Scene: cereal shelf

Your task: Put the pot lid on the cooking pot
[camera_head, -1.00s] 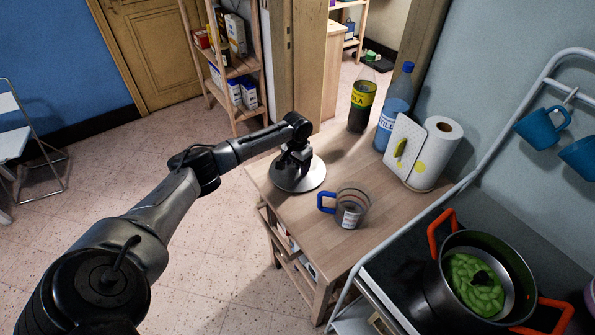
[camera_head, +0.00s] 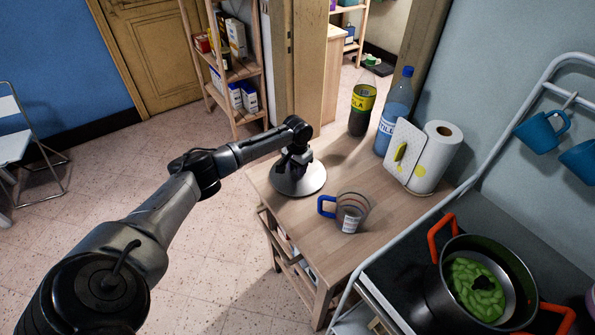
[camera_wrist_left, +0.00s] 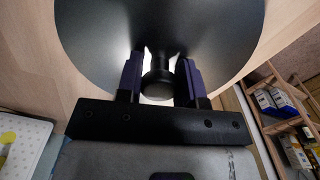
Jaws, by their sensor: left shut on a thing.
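The pot lid (camera_head: 312,181) is a round grey disc on the left end of the wooden table. My left gripper (camera_head: 297,163) is over its middle, shut on the lid's knob. In the left wrist view the lid (camera_wrist_left: 95,45) fills the upper part, and the knob (camera_wrist_left: 158,86) sits between the two fingers of the left gripper (camera_wrist_left: 159,80). The cooking pot (camera_head: 437,289) stands on the dark stove at lower right, uncovered, with orange handles and green contents. My right gripper is in neither view.
A glass mug (camera_head: 351,216) with a blue handle stands between lid and pot. A cola bottle (camera_head: 361,112), a water bottle (camera_head: 394,118) and a paper roll (camera_head: 439,155) line the table's back. A white rail (camera_head: 463,200) with blue mugs (camera_head: 541,132) borders the stove.

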